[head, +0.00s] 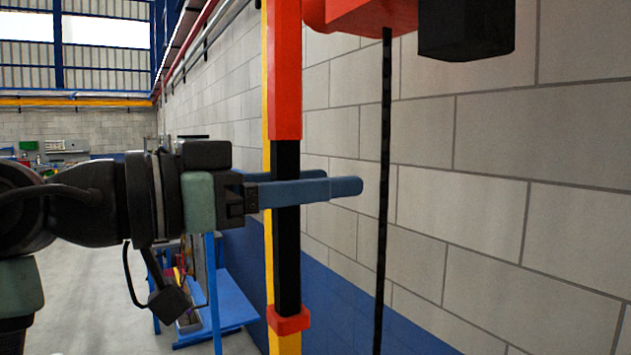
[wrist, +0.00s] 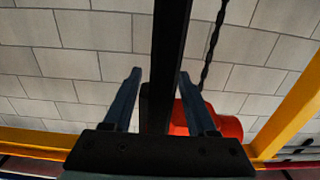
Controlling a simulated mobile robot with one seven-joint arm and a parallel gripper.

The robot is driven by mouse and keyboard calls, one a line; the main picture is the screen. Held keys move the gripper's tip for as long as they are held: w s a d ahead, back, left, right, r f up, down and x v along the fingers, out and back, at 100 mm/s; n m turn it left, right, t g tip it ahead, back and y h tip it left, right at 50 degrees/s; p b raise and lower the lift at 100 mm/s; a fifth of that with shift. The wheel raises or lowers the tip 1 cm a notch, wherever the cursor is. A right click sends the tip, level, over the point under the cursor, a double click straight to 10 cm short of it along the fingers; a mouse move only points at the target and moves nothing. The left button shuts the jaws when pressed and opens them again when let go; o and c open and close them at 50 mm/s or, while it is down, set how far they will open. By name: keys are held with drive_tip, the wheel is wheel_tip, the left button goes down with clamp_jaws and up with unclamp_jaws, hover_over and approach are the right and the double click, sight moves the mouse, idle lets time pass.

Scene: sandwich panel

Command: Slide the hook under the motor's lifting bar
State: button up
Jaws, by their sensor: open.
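My gripper (head: 345,180) is open, its two blue fingers pointing right in the head view. A black upright bar (head: 286,245) passes between the fingers, one in front of it and one behind. In the wrist view the bar (wrist: 169,40) also runs between the open fingers of my gripper (wrist: 160,73), with a gap on both sides. No hook, motor or lifting bar can be made out in either view. A dark chain (head: 386,130) hangs from a red hoist body (head: 370,15) at the top, right of the fingertips; the chain (wrist: 212,45) also shows in the wrist view.
The black bar joins a red upper section (head: 285,75) and a red block (head: 288,319) below. A yellow post (head: 267,215) stands just behind. A block wall (head: 480,200) closes the right side. A blue bench (head: 222,318) stands low behind; open floor lies left of it.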

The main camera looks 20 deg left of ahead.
drive_tip(key=v, duration=1.3)
